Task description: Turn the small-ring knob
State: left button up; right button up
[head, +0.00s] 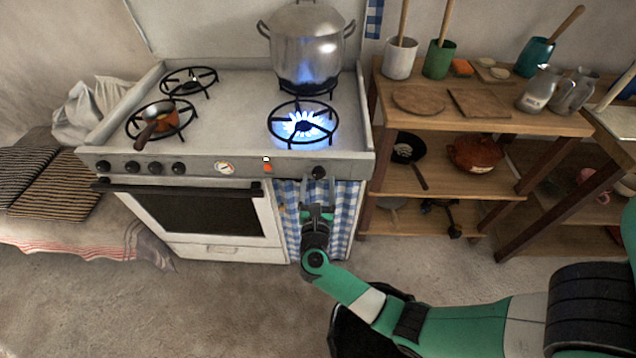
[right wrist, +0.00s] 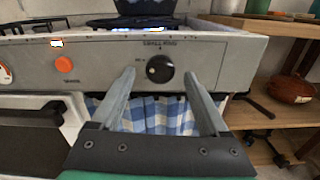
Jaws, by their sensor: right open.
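The small-ring knob (head: 319,172) is a round black knob at the right end of the stove's front panel. In the right wrist view the knob (right wrist: 160,68) shows a light mark on its left part, with small lettering above it. My right gripper (head: 318,184) is open just in front of the panel. In the right wrist view the fingers of the gripper (right wrist: 158,82) stand either side of the knob, with a gap on both sides. I cannot tell how far the tips are from the panel. My left gripper is not in view.
The front right burner (head: 303,125) burns with a blue flame. A steel pot (head: 305,45) stands over blue flame behind it. An orange button (right wrist: 64,64) sits left of the knob. A checked curtain (head: 345,205) hangs below; wooden shelves (head: 440,180) stand right.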

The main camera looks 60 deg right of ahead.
jog(key=shift+w+d, duration=0.25)
jog(key=shift+d, duration=0.45)
jog(key=shift+c, duration=0.2)
grip_shut()
